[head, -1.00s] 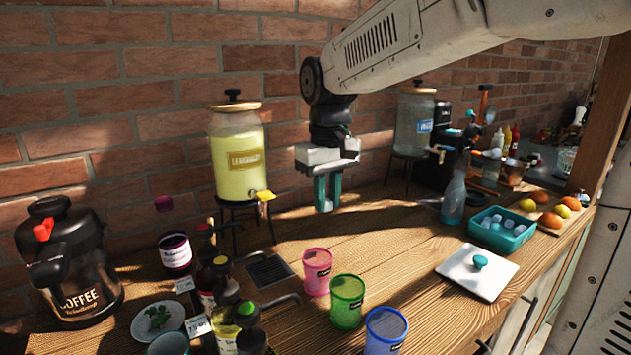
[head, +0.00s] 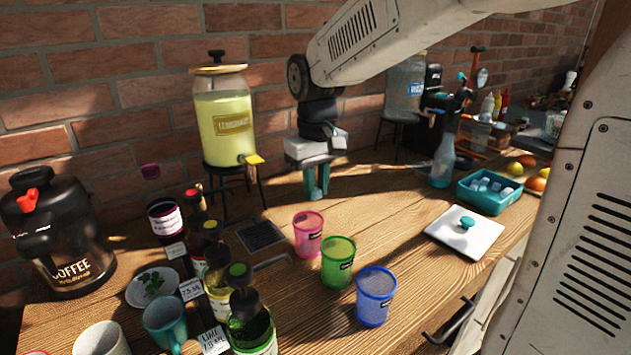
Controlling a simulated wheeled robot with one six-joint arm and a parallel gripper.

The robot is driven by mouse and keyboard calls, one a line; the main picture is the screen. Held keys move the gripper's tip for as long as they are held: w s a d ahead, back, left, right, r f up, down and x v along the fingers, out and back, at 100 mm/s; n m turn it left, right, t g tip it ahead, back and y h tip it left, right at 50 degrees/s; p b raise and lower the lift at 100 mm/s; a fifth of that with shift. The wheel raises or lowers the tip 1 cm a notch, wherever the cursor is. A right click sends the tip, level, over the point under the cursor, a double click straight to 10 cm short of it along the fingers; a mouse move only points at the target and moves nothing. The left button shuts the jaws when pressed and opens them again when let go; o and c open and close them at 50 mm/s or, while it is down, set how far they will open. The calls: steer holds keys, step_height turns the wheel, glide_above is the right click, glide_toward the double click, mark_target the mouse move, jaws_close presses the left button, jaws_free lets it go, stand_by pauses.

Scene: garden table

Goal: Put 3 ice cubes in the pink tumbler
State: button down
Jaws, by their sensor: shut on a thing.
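The pink tumbler (head: 308,238) stands upright on the wooden table, left of the green tumbler (head: 338,264) and the blue one (head: 375,298). I cannot make out whether anything lies in it. My gripper (head: 316,194) points down, its teal fingertips just above and behind the pink tumbler's rim in the head view. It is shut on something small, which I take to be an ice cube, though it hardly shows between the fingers. More ice cubes (head: 485,186) lie in the open teal ice bin (head: 510,203) at the right.
A white lid with a teal knob (head: 463,232) lies before the bin. A lemonade dispenser (head: 225,120) stands behind left, a water dispenser (head: 405,88) behind right. Several bottles (head: 252,325) crowd the front left. Bare tabletop (head: 385,215) lies between tumblers and lid.

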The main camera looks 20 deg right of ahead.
steer(key=c, duration=1.2)
jaws_free()
steer(key=shift+c, duration=0.2)
steer(key=shift+r, duration=0.1)
step_height(320, 180, up, 8)
steer(key=shift+f, duration=0.15)
steer(key=s+d+f+m, duration=0.1)
steer(key=s+f, duration=0.2)
steer(key=s, duration=0.9)
steer(key=s+d+f+m+t, duration=0.1)
steer(key=s+d+f, duration=0.1)
steer(key=s, duration=1)
steer(key=shift+f, duration=0.9)
